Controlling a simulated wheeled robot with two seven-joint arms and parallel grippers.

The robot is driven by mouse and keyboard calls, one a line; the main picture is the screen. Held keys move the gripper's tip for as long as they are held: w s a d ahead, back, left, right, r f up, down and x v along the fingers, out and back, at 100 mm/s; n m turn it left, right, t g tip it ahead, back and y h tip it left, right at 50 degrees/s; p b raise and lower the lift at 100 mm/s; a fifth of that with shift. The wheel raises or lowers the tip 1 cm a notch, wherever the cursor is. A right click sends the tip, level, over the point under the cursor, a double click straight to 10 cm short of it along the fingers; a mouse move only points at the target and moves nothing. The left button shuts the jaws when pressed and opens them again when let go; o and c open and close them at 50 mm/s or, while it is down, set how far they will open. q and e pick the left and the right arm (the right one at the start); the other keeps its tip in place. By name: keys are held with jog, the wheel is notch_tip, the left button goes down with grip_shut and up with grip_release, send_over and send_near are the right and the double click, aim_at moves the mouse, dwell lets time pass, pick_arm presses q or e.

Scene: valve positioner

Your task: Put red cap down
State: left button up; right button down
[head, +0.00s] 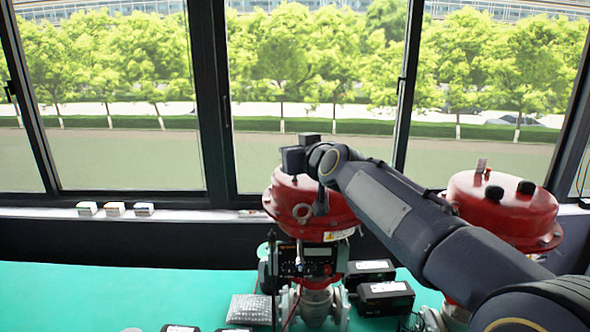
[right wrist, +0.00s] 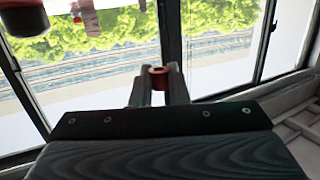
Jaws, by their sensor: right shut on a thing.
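A small red cap (right wrist: 158,72) is between the two fingertips of my right gripper (right wrist: 158,84) in the right wrist view. The gripper is shut on it. In the head view my right arm reaches in from the right, and its gripper (head: 295,158) is above the top of the left red valve actuator (head: 292,200). The cap cannot be made out in the head view. I cannot tell the height between the gripper and the actuator top. My left gripper is in neither view.
A second red actuator (head: 505,212) with black knobs stands at the right. A handheld meter (head: 318,262) hangs before the left valve. Black boxes (head: 386,297) and a grey keypad-like item (head: 250,309) lie on the green table (head: 110,295). The table's left side is mostly clear. Windows stand behind.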

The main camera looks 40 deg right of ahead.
aim_at(295, 179)
jog(key=shift+w+d+f+b, duration=0.2)
jog(key=shift+w+d+f, duration=0.15)
jog(key=shift+f, duration=0.3)
jog(key=shift+w+d+f+b, duration=0.15)
jog(key=shift+w+d+f, duration=0.15)
jog(key=shift+f, duration=0.3)
jog(key=f, duration=0.1)
jog(key=f+b, duration=0.1)
jog(key=f, duration=0.1)
jog(key=shift+w+d+f+b, duration=0.15)
jog(key=shift+w+b, duration=0.1)
jog(key=shift+b, duration=0.15)
jog(key=shift+f+b, duration=0.3)
jog(key=c, duration=1.4)
grip_release()
